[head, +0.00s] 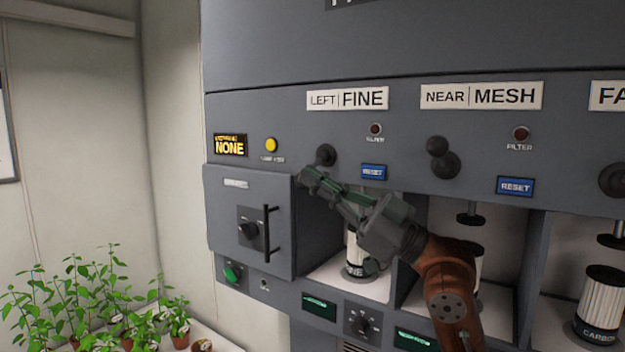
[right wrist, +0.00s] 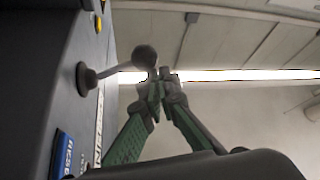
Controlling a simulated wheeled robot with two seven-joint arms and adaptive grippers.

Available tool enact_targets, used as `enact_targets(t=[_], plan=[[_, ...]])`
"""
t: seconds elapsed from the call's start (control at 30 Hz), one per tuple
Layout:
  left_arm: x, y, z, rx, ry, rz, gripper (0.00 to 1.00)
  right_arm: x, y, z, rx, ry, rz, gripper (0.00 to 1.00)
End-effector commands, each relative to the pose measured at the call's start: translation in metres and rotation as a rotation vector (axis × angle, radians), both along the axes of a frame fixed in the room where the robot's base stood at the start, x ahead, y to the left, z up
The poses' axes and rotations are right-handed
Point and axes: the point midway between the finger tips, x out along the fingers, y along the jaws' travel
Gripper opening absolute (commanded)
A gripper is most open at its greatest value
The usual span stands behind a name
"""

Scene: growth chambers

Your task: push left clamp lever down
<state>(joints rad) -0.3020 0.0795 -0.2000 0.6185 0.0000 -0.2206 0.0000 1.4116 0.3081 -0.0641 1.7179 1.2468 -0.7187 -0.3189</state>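The left clamp lever (head: 325,155) is a dark ball knob on a short stem on the panel under the "LEFT FINE" label (head: 347,98). In the right wrist view the lever's ball (right wrist: 145,56) stands out from its round pivot (right wrist: 86,78). My right gripper (head: 306,177) is just below and left of the knob in the head view. In the right wrist view its green-sided fingers (right wrist: 163,77) come together at the tips, empty, close beside the ball; whether they touch it I cannot tell. My left gripper is out of view.
A blue RESET button (head: 373,172) sits right of the lever. The near clamp lever (head: 440,155) is farther right. A cabinet door with a handle (head: 267,233) is at left. A filter cartridge (head: 354,254) stands in the bay, partly behind my arm. Potted seedlings (head: 75,305) are at lower left.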

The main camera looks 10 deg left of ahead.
Motion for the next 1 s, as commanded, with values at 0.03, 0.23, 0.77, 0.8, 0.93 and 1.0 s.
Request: enact_targets(t=[0.03,0.23,0.77,0.8,0.93,1.0], plan=[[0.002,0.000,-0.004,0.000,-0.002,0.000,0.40,0.005,-0.008,-0.009,-0.006,0.008,-0.008,0.00],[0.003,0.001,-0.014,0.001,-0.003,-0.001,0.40,0.003,-0.044,-0.021,-0.003,0.005,-0.007,0.00],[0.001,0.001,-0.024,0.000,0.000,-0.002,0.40,-0.003,-0.088,-0.030,0.001,0.000,-0.003,0.00],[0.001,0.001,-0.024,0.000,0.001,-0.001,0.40,-0.003,-0.088,-0.030,0.001,0.000,-0.003,0.00],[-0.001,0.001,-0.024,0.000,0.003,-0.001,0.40,-0.003,-0.088,-0.030,0.001,0.000,-0.003,0.00],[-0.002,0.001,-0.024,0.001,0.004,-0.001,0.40,-0.004,-0.085,-0.031,-0.003,0.003,-0.001,0.00]])
